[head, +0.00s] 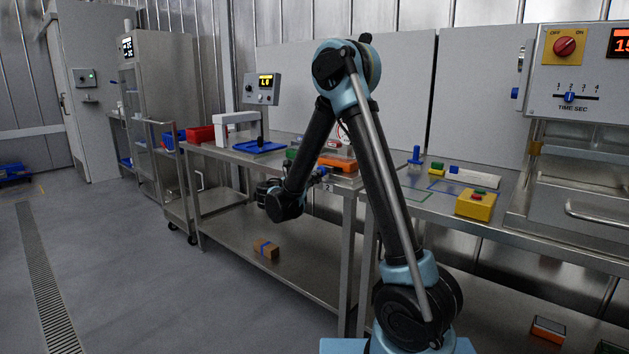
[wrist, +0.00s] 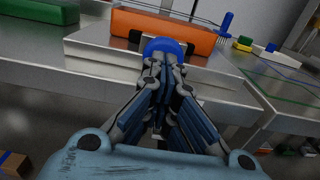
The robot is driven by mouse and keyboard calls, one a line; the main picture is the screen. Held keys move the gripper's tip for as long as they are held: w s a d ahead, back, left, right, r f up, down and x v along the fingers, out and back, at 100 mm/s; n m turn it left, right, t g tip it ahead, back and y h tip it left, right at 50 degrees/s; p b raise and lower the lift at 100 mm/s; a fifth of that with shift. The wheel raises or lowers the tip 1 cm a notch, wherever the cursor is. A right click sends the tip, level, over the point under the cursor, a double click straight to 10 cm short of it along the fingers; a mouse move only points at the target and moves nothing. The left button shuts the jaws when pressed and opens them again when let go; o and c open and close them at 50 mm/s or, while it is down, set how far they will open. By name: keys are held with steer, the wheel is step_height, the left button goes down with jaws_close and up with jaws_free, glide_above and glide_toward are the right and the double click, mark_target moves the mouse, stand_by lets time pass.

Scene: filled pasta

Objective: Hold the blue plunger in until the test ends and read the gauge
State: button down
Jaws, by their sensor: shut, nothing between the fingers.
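The blue plunger (wrist: 163,46) is a round knob at the front of an orange block in the wrist view. My gripper (wrist: 162,68) is shut and empty, its fingertips right at the knob and overlapping its lower part in the picture. I cannot tell whether they touch it or how far in it is. In the head view my gripper (head: 318,178) is at the front edge of the bench, beside the orange block (head: 343,166). A pale round dial (head: 343,132), perhaps the gauge, is mostly hidden behind my arm, and its reading cannot be made out.
A green block (wrist: 45,10) is left of the orange one. A blue tray (head: 260,147) and red bin (head: 200,134) stand farther left. On the right bench are a yellow button box (head: 476,204) and a blue-handled brush (head: 415,156). A brown box (head: 266,249) lies on the lower shelf.

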steer(key=shift+w+d, duration=0.1)
steer(key=shift+d, duration=0.05)
stand_by(0.5)
steer(key=v, duration=1.4)
steer(key=d+m+g, duration=0.5)
steer(key=d+m, duration=0.1)
steer(key=d, duration=0.9)
steer(key=s+d+f+m+g+y, duration=0.1)
steer(key=s+d+m+g+y, duration=0.2)
steer(key=s+d+m, duration=0.55)
steer(key=s+d+f+m+g+y, duration=0.3)
steer(key=s+d+f+m, duration=0.1)
steer(key=s+d, duration=0.6)
steer(key=s+a+f+m+y, duration=0.1)
steer(key=s+f+m+y, duration=0.1)
steer(key=s, duration=0.5)
steer(key=s+a+f+m+g+y, duration=0.1)
steer(key=s+a+f+m+y, duration=0.1)
steer(key=s+f+m, duration=0.3)
steer(key=shift+s+m+y, duration=0.5)
steer(key=shift+s+m, duration=0.65)
steer(key=shift+m, duration=0.1)
